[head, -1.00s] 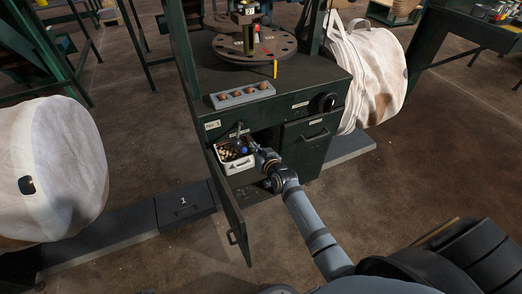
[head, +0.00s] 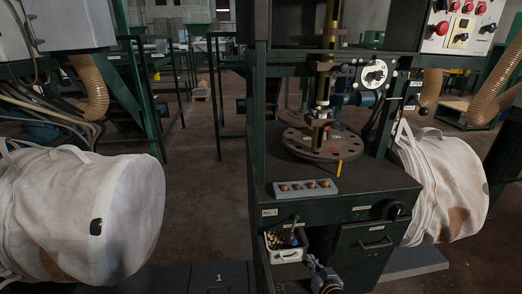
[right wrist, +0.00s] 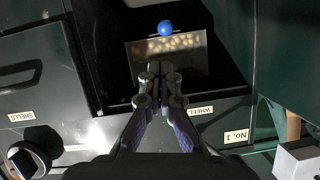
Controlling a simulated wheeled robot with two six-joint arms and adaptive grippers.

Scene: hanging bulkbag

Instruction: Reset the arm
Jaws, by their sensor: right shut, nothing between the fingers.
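My right gripper (head: 313,262) is at the bottom of the head view, just right of a white box in the open cabinet compartment. In the right wrist view the gripper (right wrist: 160,72) is shut with nothing between its fingers. Its tips point into the compartment, overlapping the near part of the box. The white box (head: 287,256) holds pale rounded pieces; its contents show in the right wrist view (right wrist: 178,46) with a blue ball-shaped knob (right wrist: 165,28) beyond them. My left gripper is not in view.
A control panel (head: 460,25) is at upper right.

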